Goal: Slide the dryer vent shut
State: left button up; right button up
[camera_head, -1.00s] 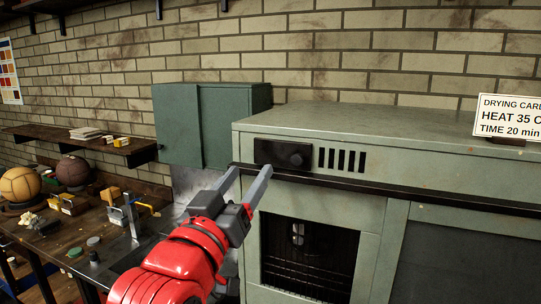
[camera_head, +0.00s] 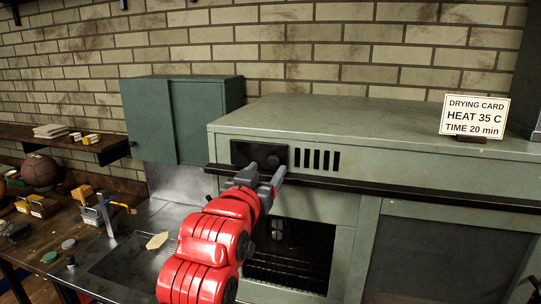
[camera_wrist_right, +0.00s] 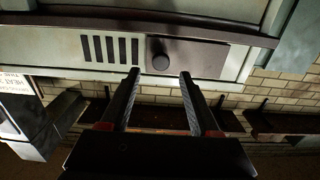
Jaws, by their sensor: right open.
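The grey-green dryer (camera_head: 310,115) has a row of dark vent slots (camera_head: 318,160) on its upper front. To the left of the slots is a dark plate (camera_head: 245,151) with a round black knob (camera_head: 273,160). My right gripper (camera_head: 263,175) is open and empty, pointing at the plate from in front. In the right wrist view, the knob (camera_wrist_right: 160,61) shows just beyond and between the fingertips (camera_wrist_right: 160,73), apart from them. The vent slots (camera_wrist_right: 110,48) look uncovered there. My left gripper is out of view.
A dark rail (camera_head: 400,190) runs along the dryer front below the slots. Below it is an opening with a rack (camera_head: 290,262). A drying card (camera_head: 474,116) stands on top. A green cabinet (camera_head: 190,120) and a cluttered bench (camera_head: 60,225) are at left.

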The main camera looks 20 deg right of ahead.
aim_at(273, 161)
jog(key=p+x, duration=0.1)
jog(key=x, duration=0.3)
grip_shut()
dwell(0.4)
dwell(1.0)
